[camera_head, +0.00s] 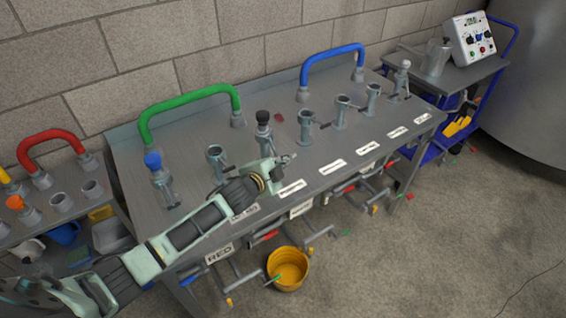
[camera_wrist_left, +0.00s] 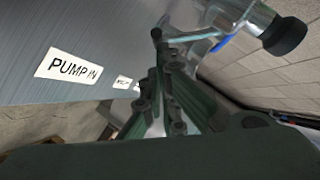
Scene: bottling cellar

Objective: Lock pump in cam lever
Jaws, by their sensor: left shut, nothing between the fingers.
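The PUMP IN label (camera_wrist_left: 68,67) lies on the steel table top in the left wrist view. A clear and metal fitting with a black cap (camera_wrist_left: 285,36) stands beside my gripper there, with a thin grey lever (camera_wrist_left: 195,38) at its side. In the head view the black-capped fitting (camera_head: 263,120) stands behind my left gripper (camera_head: 284,161). My left gripper is shut and empty, low over the table, with its tips close to the lever. I cannot tell whether they touch it. My right gripper is out of view.
A blue-capped fitting (camera_head: 154,163) and an open fitting (camera_head: 216,158) stand left of the gripper; several fittings stand to the right. Green (camera_head: 188,94) and blue (camera_head: 331,50) hoses arch behind. A yellow bucket (camera_head: 288,270) stands on the floor in front.

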